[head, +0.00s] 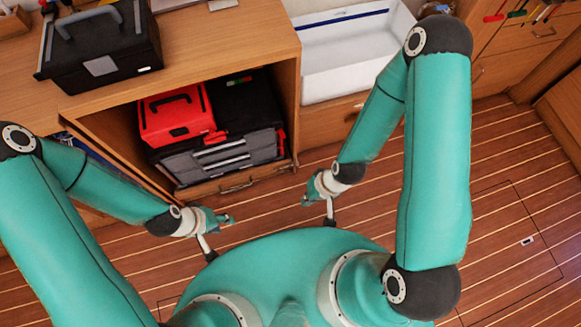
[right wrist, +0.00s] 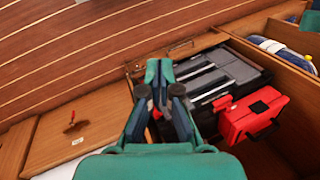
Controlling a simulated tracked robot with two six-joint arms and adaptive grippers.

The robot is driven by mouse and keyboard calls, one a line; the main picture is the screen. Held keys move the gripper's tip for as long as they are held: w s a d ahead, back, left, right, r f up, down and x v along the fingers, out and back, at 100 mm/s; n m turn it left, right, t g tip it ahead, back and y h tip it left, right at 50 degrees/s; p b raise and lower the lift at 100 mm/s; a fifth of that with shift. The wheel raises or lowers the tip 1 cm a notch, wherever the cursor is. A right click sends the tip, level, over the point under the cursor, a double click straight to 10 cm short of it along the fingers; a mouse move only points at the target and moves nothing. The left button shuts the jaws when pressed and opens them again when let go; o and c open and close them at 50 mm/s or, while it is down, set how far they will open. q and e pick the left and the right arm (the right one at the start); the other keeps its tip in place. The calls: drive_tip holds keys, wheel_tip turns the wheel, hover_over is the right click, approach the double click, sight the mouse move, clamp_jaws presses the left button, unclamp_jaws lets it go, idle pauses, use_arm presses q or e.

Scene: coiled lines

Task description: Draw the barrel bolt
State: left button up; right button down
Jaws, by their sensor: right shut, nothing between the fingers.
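A small metal fitting (head: 287,168), which looks like the barrel bolt, sits at the lower right corner of the open locker in the head view. It is too small to tell whether it is drawn. A similar small fitting (right wrist: 132,69) shows left of the gripper in the right wrist view. My right gripper (head: 306,200) hangs over the floor in front of that corner, apart from it. Its fingers (right wrist: 160,72) are shut and empty in the right wrist view. My left gripper (head: 231,219) is over the floor to the left; its finger opening is unclear.
A red case (head: 176,115) and a black-and-grey toolbox (head: 222,156) fill the open locker. A drawer handle (head: 237,186) is below them. A black toolbox (head: 103,47) stands on the top. A white bin (head: 340,55) is at the back. The floor (head: 510,215) is clear at right.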

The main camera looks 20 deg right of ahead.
drive_tip(key=w+d+f+m+y+b, duration=0.1)
drive_tip(key=w+d+f+m+b, duration=0.3)
drive_tip(key=w+f+m+b, duration=0.2)
drive_tip(key=w+d+f+m+t+b, duration=0.1)
drive_tip(key=w+d+f+m+b, duration=0.3)
drive_tip(key=w+f+m+b, duration=0.3)
drive_tip(key=w+d+f+m+y+b, duration=0.1)
drive_tip(key=w+d+f+m+b, duration=0.3)
drive_tip(key=w+f+b, duration=0.7)
wheel_tip(320, 180, down, 12)
drive_tip(key=m+b, duration=0.2)
drive_tip(key=b, duration=0.3)
drive_tip(key=shift+y+b, duration=0.3)
drive_tip(key=shift+b, duration=0.1)
drive_tip(key=shift+w+f, duration=0.1)
drive_tip(key=w+a+r+b+x, duration=0.1)
drive_tip(key=b+x, duration=0.3)
drive_tip(key=x, duration=0.9)
drive_tip(key=shift+a+f, duration=0.15)
drive_tip(key=shift+a, duration=0.2)
